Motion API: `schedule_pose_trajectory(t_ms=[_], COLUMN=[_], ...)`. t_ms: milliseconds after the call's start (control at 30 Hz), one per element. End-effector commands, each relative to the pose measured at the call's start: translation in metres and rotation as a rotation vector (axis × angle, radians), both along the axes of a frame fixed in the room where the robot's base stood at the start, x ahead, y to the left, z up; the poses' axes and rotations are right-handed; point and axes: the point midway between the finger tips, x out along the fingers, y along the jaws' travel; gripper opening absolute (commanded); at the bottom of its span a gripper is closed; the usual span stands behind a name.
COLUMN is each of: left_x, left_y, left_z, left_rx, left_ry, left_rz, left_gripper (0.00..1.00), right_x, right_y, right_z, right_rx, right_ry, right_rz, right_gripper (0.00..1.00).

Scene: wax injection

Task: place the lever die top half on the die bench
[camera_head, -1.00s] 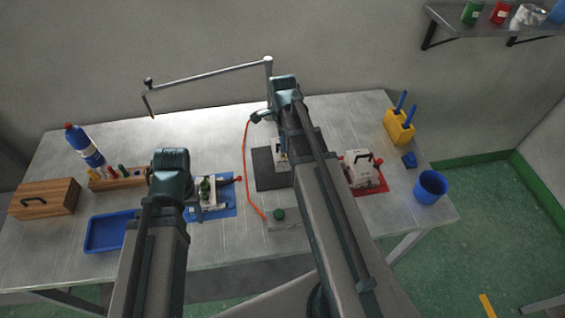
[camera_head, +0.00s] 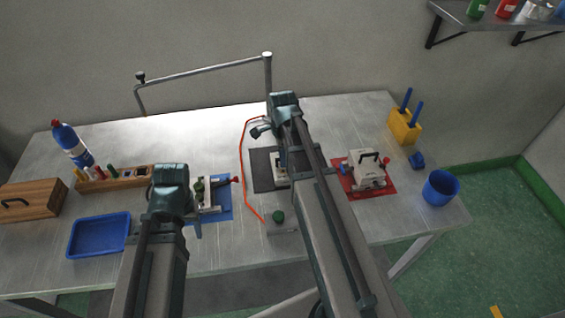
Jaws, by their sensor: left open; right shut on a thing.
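A pale metal block (camera_head: 281,167), which I take to be the lever die top half, shows at the dark mat (camera_head: 262,173), mostly covered by my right arm. My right gripper (camera_head: 283,152) is shut on it; its fingers are largely hidden, and I cannot tell whether the block touches the mat. On the blue mat (camera_head: 222,212) is a metal die piece (camera_head: 209,196) with a green part and a red-knobbed lever. My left gripper (camera_head: 194,222) is open at that mat's left side, its fingers partly hidden by the wrist.
A second die (camera_head: 364,166) with a black handle stands on the red mat (camera_head: 383,191). A blue tray (camera_head: 100,236), wooden box (camera_head: 30,199), tool rack (camera_head: 125,180) and blue bottle (camera_head: 73,146) are at left. A blue cup (camera_head: 440,187) and yellow holder (camera_head: 403,127) are at right. An orange cable (camera_head: 242,180) runs between the mats.

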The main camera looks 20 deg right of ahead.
Motion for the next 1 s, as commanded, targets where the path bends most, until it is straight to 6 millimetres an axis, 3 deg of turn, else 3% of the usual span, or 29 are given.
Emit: schedule_pose_trajectory(t_ms=[333, 367, 400, 533, 1000], left_x=[0.0, 0.0, 0.0, 0.0, 0.0], left_y=[0.0001, 0.0001, 0.0, 0.0, 0.0], left_z=[-0.0025, -0.0025, -0.0015, -0.0014, 0.0053], left_rx=[0.0, 0.0, 0.0, 0.0, 0.0], left_ry=[0.0, 0.0, 0.0, 0.0, 0.0], left_rz=[0.0, 0.0, 0.0, 0.0, 0.0], left_gripper=[0.5, 0.5, 0.5, 0.5, 0.5], right_x=[0.0001, 0.0, 0.0, 0.0001, 0.0001], right_y=[0.0, 0.0, 0.0, 0.0, 0.0], right_z=[-0.0025, -0.0025, -0.0015, -0.0014, 0.0054], right_rx=[0.0, 0.0, 0.0, 0.0, 0.0], right_ry=[0.0, 0.0, 0.0, 0.0, 0.0], right_rz=[0.0, 0.0, 0.0, 0.0, 0.0], right_gripper=[0.0, 0.14, 0.21, 0.42, 0.42])
